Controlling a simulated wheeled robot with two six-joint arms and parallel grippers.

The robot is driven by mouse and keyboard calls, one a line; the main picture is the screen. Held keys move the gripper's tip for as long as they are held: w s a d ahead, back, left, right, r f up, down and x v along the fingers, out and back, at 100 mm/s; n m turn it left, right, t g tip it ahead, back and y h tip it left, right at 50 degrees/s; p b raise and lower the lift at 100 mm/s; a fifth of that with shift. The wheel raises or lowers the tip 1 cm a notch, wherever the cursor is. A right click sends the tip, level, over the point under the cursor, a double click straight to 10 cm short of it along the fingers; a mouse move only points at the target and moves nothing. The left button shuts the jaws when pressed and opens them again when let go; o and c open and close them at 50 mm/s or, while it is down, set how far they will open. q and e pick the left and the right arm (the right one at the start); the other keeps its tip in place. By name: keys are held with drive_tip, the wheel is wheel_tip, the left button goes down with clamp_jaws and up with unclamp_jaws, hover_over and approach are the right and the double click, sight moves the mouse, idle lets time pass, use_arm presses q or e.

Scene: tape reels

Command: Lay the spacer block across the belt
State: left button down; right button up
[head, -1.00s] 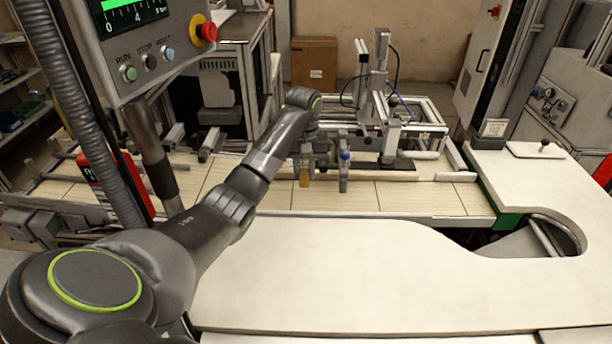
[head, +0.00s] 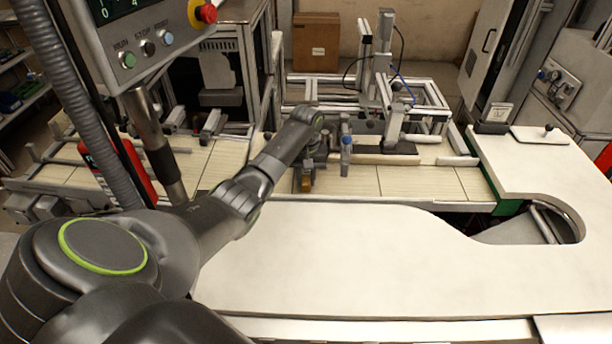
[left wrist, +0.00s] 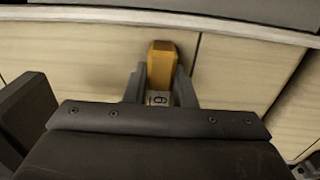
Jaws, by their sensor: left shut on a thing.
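The spacer block (head: 306,183) is a small amber piece at the end of my left arm. In the left wrist view the block (left wrist: 160,66) shows its amber top, with a pale numbered label towards me. My left gripper (head: 308,172) is shut on it, with a finger on each side. The belt (head: 405,181) is a pale surface with dark cross seams; its slats (left wrist: 235,62) also lie under the block in the wrist view. The block is over the belt near its front edge; I cannot tell whether it touches. My right gripper is not in view.
A metal frame fixture (head: 388,100) stands over the far side of the belt. A blue-topped post (head: 346,150) is just right of my gripper. A control box (head: 140,40) hangs at upper left. A pale worktop (head: 340,260) lies in front, with a curved cutout at right.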

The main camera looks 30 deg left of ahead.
use_arm(q)
drive_tip(key=shift+f, duration=0.15)
drive_tip(key=c, duration=1.2)
unclamp_jaws()
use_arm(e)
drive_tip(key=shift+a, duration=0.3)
